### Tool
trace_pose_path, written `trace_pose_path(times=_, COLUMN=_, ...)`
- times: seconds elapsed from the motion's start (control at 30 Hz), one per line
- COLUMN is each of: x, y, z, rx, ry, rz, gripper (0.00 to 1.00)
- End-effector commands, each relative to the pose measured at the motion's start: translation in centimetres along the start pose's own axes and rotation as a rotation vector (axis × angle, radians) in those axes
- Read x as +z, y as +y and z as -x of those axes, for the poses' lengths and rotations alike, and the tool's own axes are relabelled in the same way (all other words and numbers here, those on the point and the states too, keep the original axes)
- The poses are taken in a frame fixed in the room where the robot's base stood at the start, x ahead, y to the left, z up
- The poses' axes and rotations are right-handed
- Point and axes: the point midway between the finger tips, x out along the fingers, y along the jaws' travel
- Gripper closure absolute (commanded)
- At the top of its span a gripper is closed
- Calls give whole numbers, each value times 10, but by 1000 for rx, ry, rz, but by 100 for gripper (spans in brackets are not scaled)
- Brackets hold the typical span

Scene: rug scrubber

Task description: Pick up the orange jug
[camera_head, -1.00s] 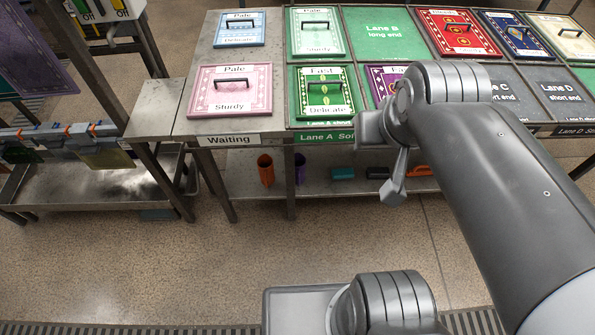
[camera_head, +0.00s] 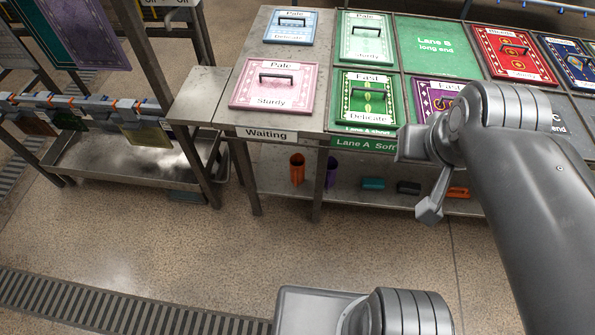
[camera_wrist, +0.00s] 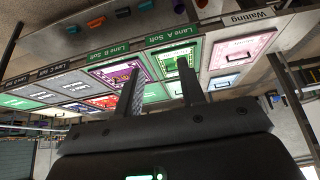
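The orange jug (camera_head: 297,170) stands upright on the lower shelf under the Waiting section of the metal table. It looks like a tall open-topped cup. In the wrist view a small orange piece at the top edge, probably the jug (camera_wrist: 201,3), is cut off. My gripper (camera_wrist: 160,66) is open, with two fingers apart and nothing between them. My arm reaches in from the right in the head view, and the gripper's end there is mostly hidden. The gripper is well apart from the jug, to its right in the head view.
A purple jug (camera_head: 331,177) stands just right of the orange one, by a table leg (camera_head: 320,185). Teal (camera_head: 373,184), dark (camera_head: 408,187) and orange (camera_head: 457,192) blocks lie farther right on the shelf. A metal tray (camera_head: 120,165) is at left. The floor in front is clear.

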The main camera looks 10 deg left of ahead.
Motion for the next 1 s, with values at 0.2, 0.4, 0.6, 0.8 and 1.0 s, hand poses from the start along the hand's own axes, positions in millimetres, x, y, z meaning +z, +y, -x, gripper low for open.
trace_pose_path(times=0.2, x=0, y=0, z=0, rx=0, ry=0, rz=0, gripper=64)
trace_pose_path(times=0.4, x=0, y=0, z=0, rx=0, ry=0, rz=0, gripper=64)
trace_pose_path(times=0.6, x=0, y=0, z=0, rx=-1, ry=0, rz=1, gripper=63)
trace_pose_path(times=0.8, x=-21, y=-13, z=-15, rx=-29, ry=-5, rz=29, gripper=63)
trace_pose_path(times=1.0, x=-62, y=-46, z=-52, rx=-90, ry=-6, rz=87, gripper=63)
